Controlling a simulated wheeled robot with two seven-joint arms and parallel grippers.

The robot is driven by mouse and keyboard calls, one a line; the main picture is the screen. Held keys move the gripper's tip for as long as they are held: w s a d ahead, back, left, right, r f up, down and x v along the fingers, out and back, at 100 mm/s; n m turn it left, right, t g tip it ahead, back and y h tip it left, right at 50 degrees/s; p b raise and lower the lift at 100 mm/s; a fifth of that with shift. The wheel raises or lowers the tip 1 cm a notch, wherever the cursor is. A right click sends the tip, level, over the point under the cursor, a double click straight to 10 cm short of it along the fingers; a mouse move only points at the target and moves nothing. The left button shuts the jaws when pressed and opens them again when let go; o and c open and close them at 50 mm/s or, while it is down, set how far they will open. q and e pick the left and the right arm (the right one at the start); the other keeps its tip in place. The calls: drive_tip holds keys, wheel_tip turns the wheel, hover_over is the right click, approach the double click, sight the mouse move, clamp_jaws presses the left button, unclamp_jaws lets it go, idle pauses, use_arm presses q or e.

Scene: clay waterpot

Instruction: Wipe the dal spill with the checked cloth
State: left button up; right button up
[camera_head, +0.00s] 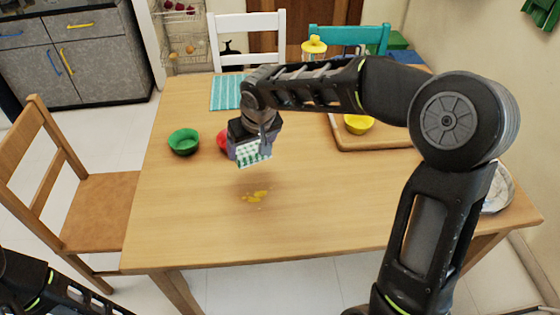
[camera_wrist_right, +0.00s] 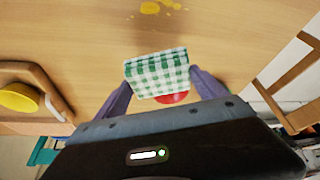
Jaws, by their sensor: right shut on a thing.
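The dal spill (camera_head: 255,196) is a small yellow patch with a few specks on the bare middle of the wooden table (camera_head: 330,215). It also shows at the top of the right wrist view (camera_wrist_right: 160,6). My right gripper (camera_head: 248,150) is shut on the green-and-white checked cloth (camera_head: 254,154), which also fills the space between the fingers in the right wrist view (camera_wrist_right: 158,74). The cloth appears above the table, on the far side of the spill and apart from it. My left arm shows at the bottom left, but its gripper is out of view.
A green bowl (camera_head: 184,141) stands left of the cloth, and a red bowl (camera_head: 222,140) is partly hidden behind my right gripper. A striped mat (camera_head: 226,93), a yellow bowl (camera_head: 358,124) on a wooden tray (camera_head: 372,143) and a plate (camera_head: 498,190) lie around. The table's near part is clear.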

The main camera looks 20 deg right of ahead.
use_arm(q)
drive_tip(key=shift+o, duration=0.8)
drive_tip(key=shift+r, duration=0.1)
use_arm(e)
drive_tip(key=shift+s+d+n, duration=0.3)
use_arm(q)
drive_tip(key=o, duration=0.9)
wheel_tip(320, 180, up, 2)
drive_tip(key=shift+r+p, duration=0.1)
drive_tip(key=shift+p, duration=1)
drive_tip(key=shift+c, duration=0.2)
drive_tip(key=shift+r, duration=0.2)
use_arm(e)
drive_tip(key=s+d+n+g+y, duration=0.3)
drive_tip(key=s+n, duration=0.4)
drive_tip(key=n, duration=0.6)
drive_tip(key=shift+y, duration=0.6)
drive_tip(key=shift+s+f, duration=0.1)
